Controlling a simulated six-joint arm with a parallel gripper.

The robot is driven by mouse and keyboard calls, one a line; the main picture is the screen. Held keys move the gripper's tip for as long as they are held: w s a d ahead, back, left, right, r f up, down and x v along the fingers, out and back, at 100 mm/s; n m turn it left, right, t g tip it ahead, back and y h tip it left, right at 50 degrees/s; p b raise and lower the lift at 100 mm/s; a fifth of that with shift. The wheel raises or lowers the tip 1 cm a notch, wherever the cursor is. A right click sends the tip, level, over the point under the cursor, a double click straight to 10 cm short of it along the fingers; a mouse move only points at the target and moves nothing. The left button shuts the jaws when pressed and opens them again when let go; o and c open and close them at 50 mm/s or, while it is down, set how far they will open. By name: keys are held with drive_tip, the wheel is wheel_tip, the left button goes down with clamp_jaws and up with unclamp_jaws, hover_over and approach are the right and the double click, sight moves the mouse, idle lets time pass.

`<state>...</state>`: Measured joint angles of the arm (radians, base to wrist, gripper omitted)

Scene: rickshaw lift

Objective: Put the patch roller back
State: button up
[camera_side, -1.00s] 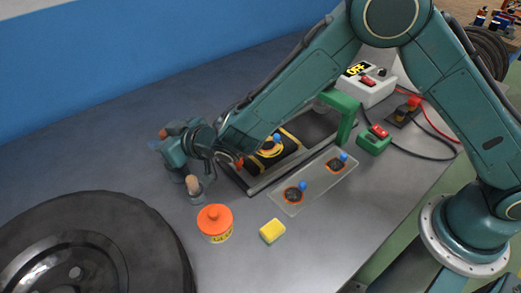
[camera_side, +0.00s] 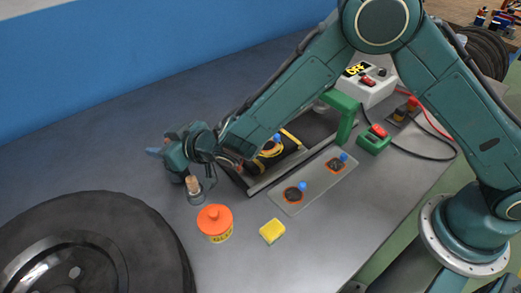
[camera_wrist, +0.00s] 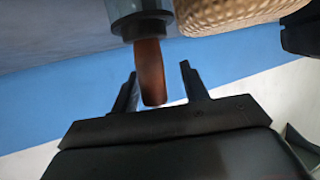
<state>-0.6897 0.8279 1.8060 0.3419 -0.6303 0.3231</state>
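The patch roller cannot be told for certain. A small tool with a tan wooden top (camera_side: 192,184) stands on the table in a grey holder, just left of the orange-lidded can. In the wrist view a brown handle-like piece (camera_wrist: 151,72) comes out of a dark round collar (camera_wrist: 142,22) and lies between my fingers. My gripper (camera_wrist: 159,70) has its two black fingers apart, with a clear gap on the right of the brown piece. In the side view my wrist (camera_side: 180,150) is low over the tool, and the fingertips are mostly hidden.
An orange-lidded can (camera_side: 215,222) and a yellow sponge (camera_side: 271,231) stand nearby. A large tyre (camera_side: 130,215) fills the lower left. A textured tan thing (camera_wrist: 228,12) is cut off in the wrist view.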

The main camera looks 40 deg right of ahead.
drive_tip(key=shift+r, duration=0.15)
drive_tip(key=shift+r, duration=0.55)
drive_tip(key=v, duration=1.1)
drive_tip(key=shift+s+d, duration=0.2)
drive_tip(key=shift+s, duration=0.15)
drive_tip(key=s+d+r+m+g+h, duration=0.25)
drive_tip(key=d+r, duration=0.25)
drive_tip(key=d, duration=0.6)
drive_tip(key=s+d+r+m+g+h, duration=0.1)
drive_tip(key=s+d+r+m+h, duration=0.15)
drive_tip(key=d+r, duration=0.55)
drive_tip(key=s+d+g, duration=0.1)
drive_tip(key=s+d, duration=0.5)
drive_tip(key=s, duration=0.4)
drive_tip(key=s+d+g, duration=0.2)
drive_tip(key=s+d, duration=0.4)
drive_tip(key=s, duration=0.5)
drive_tip(key=shift+s+r+n, duration=0.15)
drive_tip(key=shift+s+n, duration=0.05)
drive_tip(key=shift+n, duration=0.1)
